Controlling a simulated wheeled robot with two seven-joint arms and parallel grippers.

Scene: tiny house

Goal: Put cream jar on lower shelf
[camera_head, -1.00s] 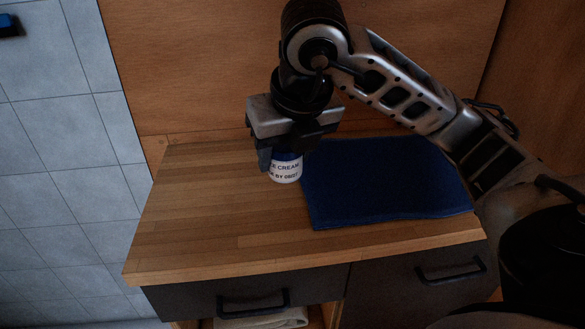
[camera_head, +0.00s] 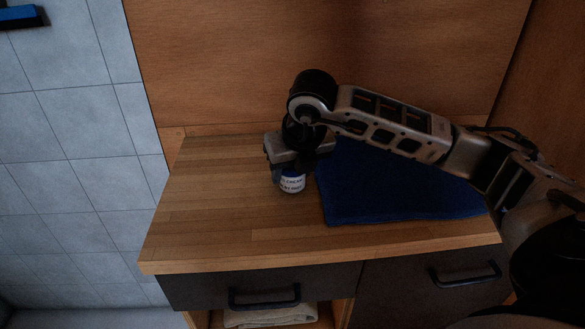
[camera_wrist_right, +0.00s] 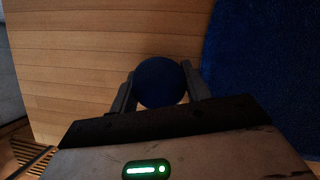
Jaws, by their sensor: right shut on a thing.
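The cream jar (camera_head: 292,184) is white with dark lettering and a blue lid, upright at the wooden counter top, left of a blue towel. My right gripper (camera_head: 290,170) comes down from above and is shut on it. In the right wrist view the jar's round blue lid (camera_wrist_right: 161,82) sits between the two fingers of the right gripper (camera_wrist_right: 160,90). I cannot tell whether the jar's base touches the counter. The lower shelf (camera_head: 318,319) shows in part below the left drawer, with a folded light towel (camera_head: 270,316) in it. My left gripper is out of view.
The blue towel (camera_head: 390,185) covers the right part of the counter (camera_head: 220,230). Two dark drawer fronts with black handles (camera_head: 264,297) are below the counter edge. The counter's left part is clear. A wooden panel (camera_head: 320,50) stands behind, and a tiled wall (camera_head: 80,130) is at left.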

